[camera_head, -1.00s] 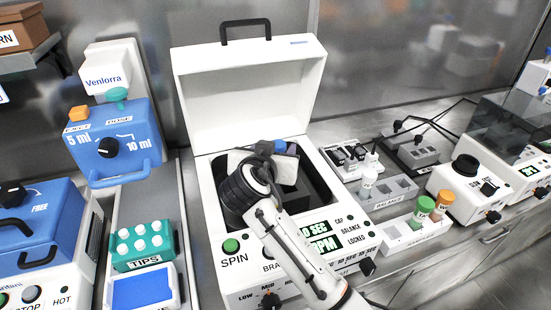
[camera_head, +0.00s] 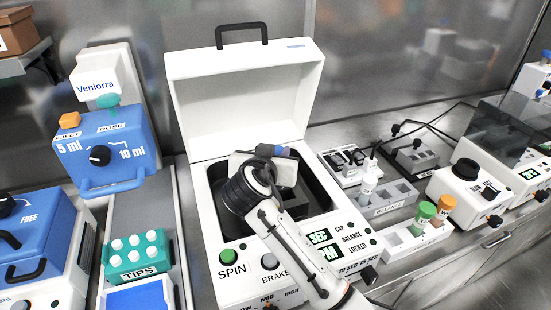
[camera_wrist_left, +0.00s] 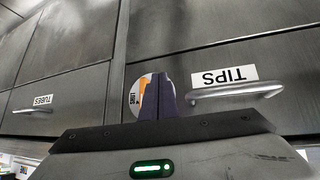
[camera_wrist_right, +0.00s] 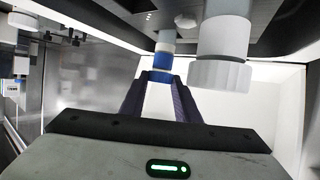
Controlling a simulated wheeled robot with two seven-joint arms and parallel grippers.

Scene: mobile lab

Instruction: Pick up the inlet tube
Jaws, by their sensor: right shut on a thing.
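A tube with a blue cap (camera_wrist_right: 162,62) is between the fingers of my right gripper (camera_wrist_right: 160,82), which is shut on it. In the head view the blue cap (camera_head: 282,151) shows beside my right gripper, over the open centrifuge (camera_head: 202,205). The tube's lower part and its contact with the centrifuge cannot be told. No readable label marks it as the inlet tube. My left gripper (camera_wrist_left: 162,97) shows only in the left wrist view, its fingers together and apparently empty, facing drawer fronts.
The centrifuge lid (camera_head: 240,100) stands open behind my right arm. A white-capped item (camera_wrist_right: 220,75) is close beside the gripped tube. A rack (camera_head: 407,243) with green- and orange-capped tubes stands right. A blue dosing unit (camera_head: 105,150) and tips box (camera_head: 135,253) stand left.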

